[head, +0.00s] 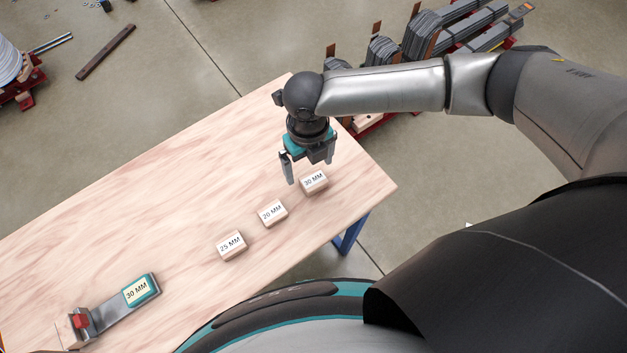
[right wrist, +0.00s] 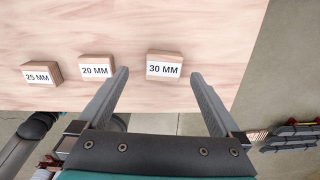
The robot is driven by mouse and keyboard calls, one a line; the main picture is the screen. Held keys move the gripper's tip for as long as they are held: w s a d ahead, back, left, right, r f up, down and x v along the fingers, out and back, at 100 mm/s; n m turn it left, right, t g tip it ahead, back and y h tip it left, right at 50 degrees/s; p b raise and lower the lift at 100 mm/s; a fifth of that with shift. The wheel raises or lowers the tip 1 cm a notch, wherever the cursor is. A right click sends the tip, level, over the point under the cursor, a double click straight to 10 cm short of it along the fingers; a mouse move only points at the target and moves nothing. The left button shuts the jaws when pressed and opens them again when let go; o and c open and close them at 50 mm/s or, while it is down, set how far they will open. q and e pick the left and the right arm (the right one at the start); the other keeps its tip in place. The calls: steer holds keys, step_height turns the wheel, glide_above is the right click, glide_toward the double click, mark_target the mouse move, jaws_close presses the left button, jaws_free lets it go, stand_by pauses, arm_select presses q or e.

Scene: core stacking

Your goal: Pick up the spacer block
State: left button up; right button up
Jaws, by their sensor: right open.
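Three wooden spacer blocks with white labels stand in a slanted row on the table. The 30 MM block (head: 314,181) is at the right end, the 20 MM block (head: 272,213) in the middle and the 25 MM block (head: 231,245) at the left end. My right gripper (head: 308,172) is open and empty, above and close to the 30 MM block. In the right wrist view the 30 MM block (right wrist: 164,68) shows between and beyond the two open fingers (right wrist: 160,78), with no visible contact. The 20 MM block (right wrist: 97,68) lies left of the fingers. My left gripper is not in view.
The wooden table (head: 140,235) is mostly clear. A grey metal fixture with a red part (head: 80,320) and a teal piece labelled 30 MM (head: 140,290) lies at its near left. Stacked grey cores (head: 430,35) stand on the floor beyond the table.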

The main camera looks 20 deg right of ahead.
mark_target(314, 179)
steer(key=f, duration=0.3)
steer(key=f+b, duration=0.1)
steer(key=shift+s+d+f, duration=0.25)
steer(key=shift+s+d, duration=0.05)
steer(key=shift+d, duration=0.1)
steer(key=shift+f, duration=0.45)
steer(key=shift+r, duration=0.1)
steer(key=c, duration=1.4)
steer(key=shift+r, duration=0.1)
